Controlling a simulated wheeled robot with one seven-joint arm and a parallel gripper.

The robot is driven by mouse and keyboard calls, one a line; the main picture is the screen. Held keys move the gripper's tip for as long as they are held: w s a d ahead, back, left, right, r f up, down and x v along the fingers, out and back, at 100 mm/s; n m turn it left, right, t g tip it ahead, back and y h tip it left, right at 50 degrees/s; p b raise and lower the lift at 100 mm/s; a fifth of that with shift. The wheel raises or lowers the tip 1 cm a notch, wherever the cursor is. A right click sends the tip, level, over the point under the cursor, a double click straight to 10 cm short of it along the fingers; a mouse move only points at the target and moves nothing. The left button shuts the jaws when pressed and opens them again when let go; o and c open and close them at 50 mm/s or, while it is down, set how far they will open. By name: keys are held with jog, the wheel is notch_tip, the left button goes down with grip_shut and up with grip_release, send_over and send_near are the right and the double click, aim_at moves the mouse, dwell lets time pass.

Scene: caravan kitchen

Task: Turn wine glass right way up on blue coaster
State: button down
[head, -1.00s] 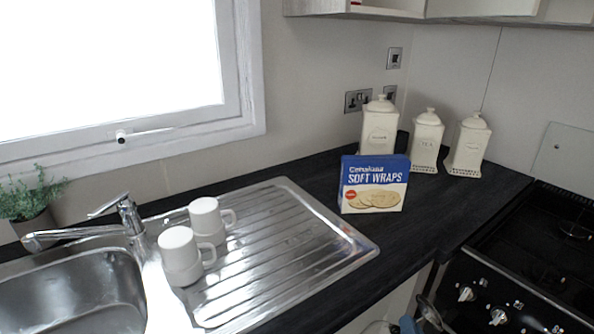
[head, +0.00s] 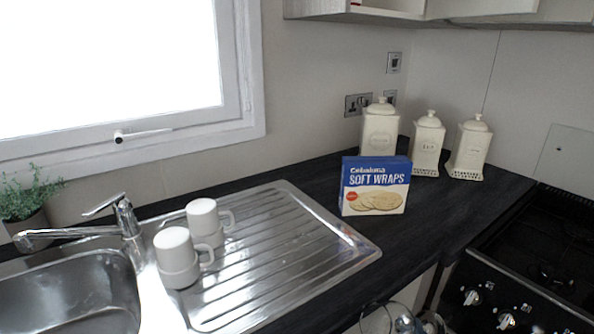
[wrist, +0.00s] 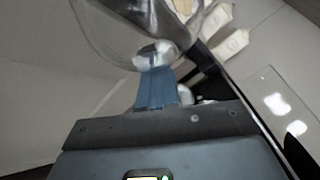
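The clear wine glass (wrist: 112,28) fills the upper left of the wrist view, its bowl close to the camera. My gripper (wrist: 157,78) has blue fingers that meet the glass at the narrow end of the bowl, and they look shut on it. In the head view, part of the wine glass (head: 376,316) shows at the bottom edge, in front of the counter. It looks tilted, but most of it is cut off. I cannot see a blue coaster in either view.
The dark counter (head: 420,225) holds a soft wraps box (head: 375,187) and three cream canisters (head: 428,145). Two stacked-looking white mug groups (head: 177,257) stand on the steel drainer (head: 290,250). The hob (head: 545,250) is at the right. Counter right of the box is clear.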

jog(key=m, duration=1.1)
jog(key=shift+f, duration=0.1)
